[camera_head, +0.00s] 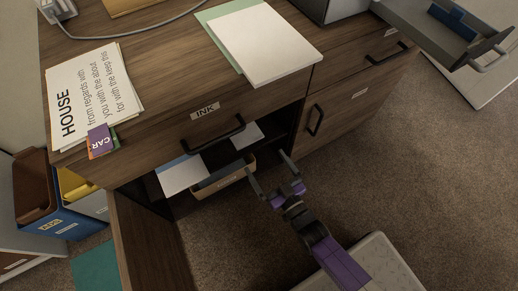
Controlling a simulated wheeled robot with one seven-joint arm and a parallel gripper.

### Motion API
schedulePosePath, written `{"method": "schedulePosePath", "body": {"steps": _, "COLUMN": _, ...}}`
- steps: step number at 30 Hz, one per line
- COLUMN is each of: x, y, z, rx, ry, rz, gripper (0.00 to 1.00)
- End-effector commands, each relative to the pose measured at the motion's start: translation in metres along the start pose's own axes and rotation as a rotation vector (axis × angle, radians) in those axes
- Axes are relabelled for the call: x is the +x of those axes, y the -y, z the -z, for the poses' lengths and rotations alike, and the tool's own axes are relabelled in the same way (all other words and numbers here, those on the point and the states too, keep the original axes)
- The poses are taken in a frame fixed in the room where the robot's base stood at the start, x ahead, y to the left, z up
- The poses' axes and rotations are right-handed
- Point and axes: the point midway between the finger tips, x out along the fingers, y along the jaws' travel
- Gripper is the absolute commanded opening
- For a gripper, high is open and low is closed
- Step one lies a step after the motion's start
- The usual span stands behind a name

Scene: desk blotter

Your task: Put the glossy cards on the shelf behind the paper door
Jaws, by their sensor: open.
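A small purple-labelled stack (101,140), its visible letters reading "CAR", lies at the front left corner of the desktop against larger printed sheets. I cannot tell for sure that these are the glossy cards. A wooden door (150,245) stands open at the lower left, its label not visible. The open compartment beside it holds a white and blue sheet or pack (181,175), a pale sheet (246,134) and a brown tray-like box (224,178). My gripper (267,163) is open and empty, in front of the compartment's right side.
A shut drawer labelled INK (206,112) is above the compartment. A shut door (345,108) with a handle and unreadable label is at right. Printed sheets (92,88) and white paper (264,45) lie on the desk. A blue bin (50,212) stands left. Carpet right is clear.

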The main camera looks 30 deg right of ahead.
Motion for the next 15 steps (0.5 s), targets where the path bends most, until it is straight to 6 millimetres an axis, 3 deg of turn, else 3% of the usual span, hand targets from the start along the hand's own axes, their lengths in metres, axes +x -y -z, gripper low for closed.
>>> {"method": "schedulePosePath", "body": {"steps": 6, "x": -0.024, "y": 0.0, "z": 0.001, "rx": 0.0, "ry": -0.001, "rz": 0.0, "gripper": 1.0}}
{"method": "schedulePosePath", "body": {"steps": 15, "x": -0.029, "y": 0.0, "z": 0.0, "rx": 0.0, "ry": -0.001, "rz": 0.0, "gripper": 1.0}}
